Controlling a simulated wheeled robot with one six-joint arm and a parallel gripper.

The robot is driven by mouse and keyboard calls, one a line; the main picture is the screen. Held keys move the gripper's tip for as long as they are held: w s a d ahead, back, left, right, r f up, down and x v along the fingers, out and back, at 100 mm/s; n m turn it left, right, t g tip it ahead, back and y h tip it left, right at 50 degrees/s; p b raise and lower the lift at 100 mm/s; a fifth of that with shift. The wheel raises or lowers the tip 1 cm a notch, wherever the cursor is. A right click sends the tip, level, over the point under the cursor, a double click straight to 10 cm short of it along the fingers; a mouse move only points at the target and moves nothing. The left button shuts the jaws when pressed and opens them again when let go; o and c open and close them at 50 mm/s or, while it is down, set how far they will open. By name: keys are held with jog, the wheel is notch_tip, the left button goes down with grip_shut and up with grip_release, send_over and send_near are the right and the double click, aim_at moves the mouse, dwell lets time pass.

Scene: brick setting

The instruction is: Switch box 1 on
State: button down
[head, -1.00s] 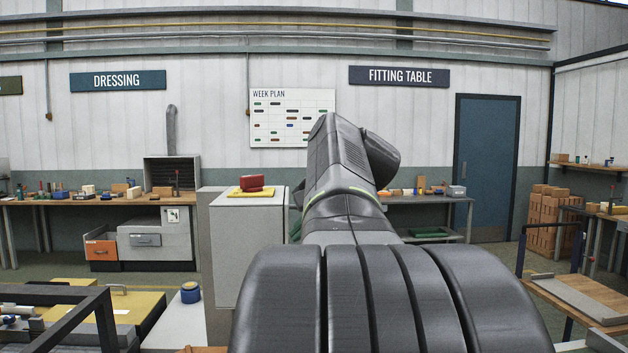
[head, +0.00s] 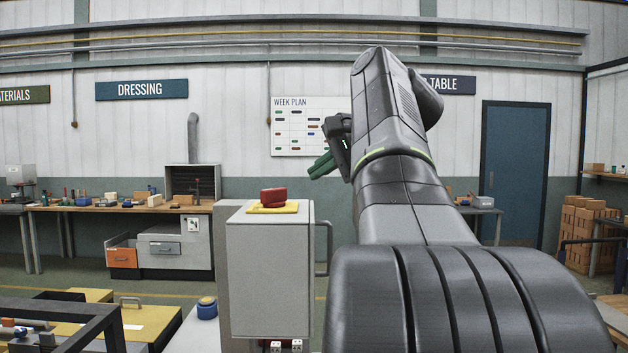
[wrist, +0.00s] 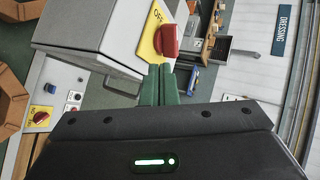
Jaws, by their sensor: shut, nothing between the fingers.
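A grey box (head: 268,275) stands left of my arm, with a yellow plate (head: 290,207) and a red knob (head: 272,197) on top. In the wrist view the plate (wrist: 150,42) bears the word OFF, and the red knob (wrist: 166,42) stands on it just past my fingertips. My gripper (head: 322,165) has green fingers that are shut and empty. In the wrist view the shut fingertips (wrist: 159,70) are close to the knob; I cannot tell whether they touch it. No box number is readable.
A second red knob on a yellow plate (wrist: 40,117) shows at the lower left of the wrist view. A handle (head: 326,250) sticks out from the box's right side. A blue round item (head: 207,308) stands left of the box. A workbench (head: 120,208) lies behind.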

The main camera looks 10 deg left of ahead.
send_near(264, 192)
jog(key=f, duration=0.1)
jog(key=w+f, duration=0.1)
jog(key=w+a+f, duration=0.1)
jog(key=f, duration=0.1)
jog(key=shift+w+p, duration=0.2)
jog(key=shift+p, duration=0.15)
jog(key=shift+w+a+r+p, duration=0.15)
jog(key=shift+w+a, duration=0.15)
jog(key=shift+a, duration=0.15)
jog(key=shift+w+a+p, duration=0.15)
jog(key=shift+w+a, duration=0.15)
jog(key=shift+a, duration=0.15)
jog(key=shift+w+a, duration=0.3)
jog(key=shift+a, duration=0.2)
